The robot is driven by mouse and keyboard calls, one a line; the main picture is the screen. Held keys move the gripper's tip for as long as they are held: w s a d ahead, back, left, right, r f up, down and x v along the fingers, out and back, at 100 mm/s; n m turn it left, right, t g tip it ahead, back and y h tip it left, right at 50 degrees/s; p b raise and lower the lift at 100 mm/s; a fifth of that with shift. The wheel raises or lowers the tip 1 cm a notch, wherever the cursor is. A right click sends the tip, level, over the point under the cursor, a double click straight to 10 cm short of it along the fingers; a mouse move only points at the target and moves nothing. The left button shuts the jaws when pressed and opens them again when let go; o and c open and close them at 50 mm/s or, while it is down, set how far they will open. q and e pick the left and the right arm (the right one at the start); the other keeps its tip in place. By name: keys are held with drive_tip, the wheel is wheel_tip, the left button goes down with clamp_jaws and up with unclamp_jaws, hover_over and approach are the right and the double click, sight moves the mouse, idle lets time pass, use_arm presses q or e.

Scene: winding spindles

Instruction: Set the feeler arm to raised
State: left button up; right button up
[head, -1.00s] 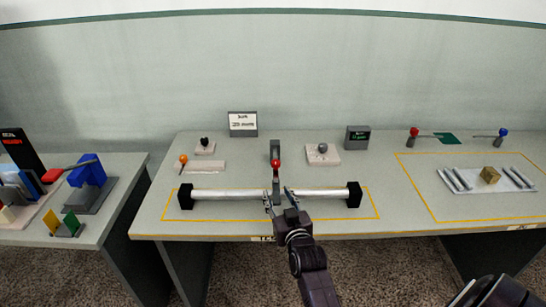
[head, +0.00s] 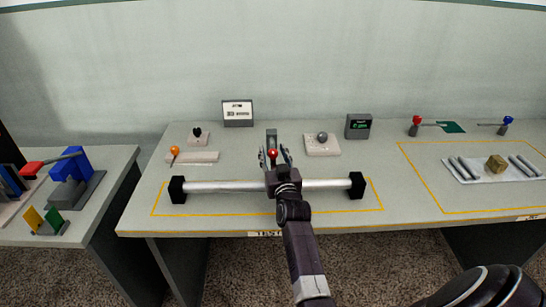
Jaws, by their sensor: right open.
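A silver spindle bar (head: 225,187) lies across two black end blocks inside a yellow outline on the middle table. Behind its middle stands a grey post (head: 271,137) with a red ball (head: 273,153) in front, which looks like the feeler arm's knob. My right gripper (head: 274,157) reaches over the bar from the front, its fingers open on either side of the red ball. I cannot tell whether they touch it. The gripper and wrist hide the lower part of the feeler arm and the bar's middle. My left gripper is not in view.
Behind the bar are an orange-knobbed lever (head: 175,152), a black knob (head: 197,132), a grey knob (head: 322,137), a sign (head: 238,113) and a display (head: 358,126). At right, a tray (head: 463,181) holds rods and a brass block. A side table with blue parts stands left.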

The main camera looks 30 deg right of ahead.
drive_tip(key=shift+w, duration=0.1)
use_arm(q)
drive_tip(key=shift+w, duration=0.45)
use_arm(e)
drive_tip(key=shift+c, duration=0.4)
clamp_jaws()
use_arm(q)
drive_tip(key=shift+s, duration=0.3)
use_arm(e)
drive_tip(key=shift+d+r, duration=0.1)
